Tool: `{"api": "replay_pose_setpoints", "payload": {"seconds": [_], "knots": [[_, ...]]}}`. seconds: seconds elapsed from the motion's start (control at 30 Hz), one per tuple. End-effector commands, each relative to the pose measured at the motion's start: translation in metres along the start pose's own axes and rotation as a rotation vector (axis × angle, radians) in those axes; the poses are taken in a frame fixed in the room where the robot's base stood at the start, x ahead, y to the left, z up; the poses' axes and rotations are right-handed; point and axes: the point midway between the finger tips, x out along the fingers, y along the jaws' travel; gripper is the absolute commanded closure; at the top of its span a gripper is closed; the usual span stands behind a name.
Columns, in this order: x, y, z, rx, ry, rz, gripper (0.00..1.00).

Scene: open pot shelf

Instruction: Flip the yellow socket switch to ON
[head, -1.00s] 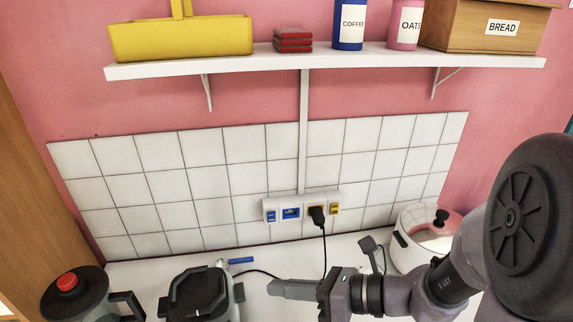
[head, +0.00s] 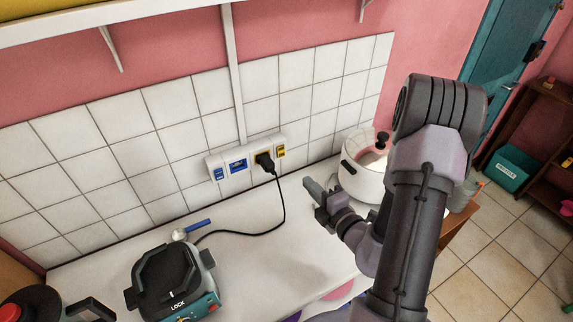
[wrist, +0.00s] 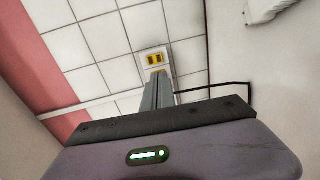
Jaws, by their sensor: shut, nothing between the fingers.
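The white socket panel (head: 229,178) is on the tiled wall. The yellow switch (head: 280,151) is at its right end, beside the yellow socket, which holds a black plug (head: 264,160). A blue socket (head: 237,166) and blue switch (head: 219,174) are to the left. My gripper (head: 308,183) is shut and empty, below and right of the yellow switch, apart from it in the head view. In the wrist view the shut fingers (wrist: 157,80) point towards the yellow switch (wrist: 154,59) and hide the panel's lower part. I cannot tell the switch's position.
A white pot (head: 360,180) stands right of my gripper. A black cable (head: 283,210) runs from the plug across the counter to a lidded appliance (head: 170,280) at front left. A blue-handled tool (head: 192,229) lies behind that appliance.

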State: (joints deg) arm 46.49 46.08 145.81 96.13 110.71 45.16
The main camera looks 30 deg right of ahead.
Motion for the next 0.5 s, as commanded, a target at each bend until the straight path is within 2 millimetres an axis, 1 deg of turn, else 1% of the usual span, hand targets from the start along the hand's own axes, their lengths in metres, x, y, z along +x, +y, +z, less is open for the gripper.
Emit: {"api": "replay_pose_setpoints", "payload": {"seconds": [0.03, 0.07, 0.13, 0.2, 0.4, 0.5], "knots": [[0.009, -0.009, -0.001, -0.006, 0.004, 0.005, 1.0], [0.013, -0.009, -0.001, -0.005, 0.002, 0.006, 1.0], [0.028, -0.003, -0.002, -0.003, 0.004, 0.003, 1.0], [0.043, -0.001, -0.002, -0.001, 0.003, 0.004, 1.0], [0.086, -0.002, -0.002, -0.001, 0.003, 0.003, 1.0], [0.104, -0.002, -0.001, 0.0, 0.001, 0.004, 1.0]]}}
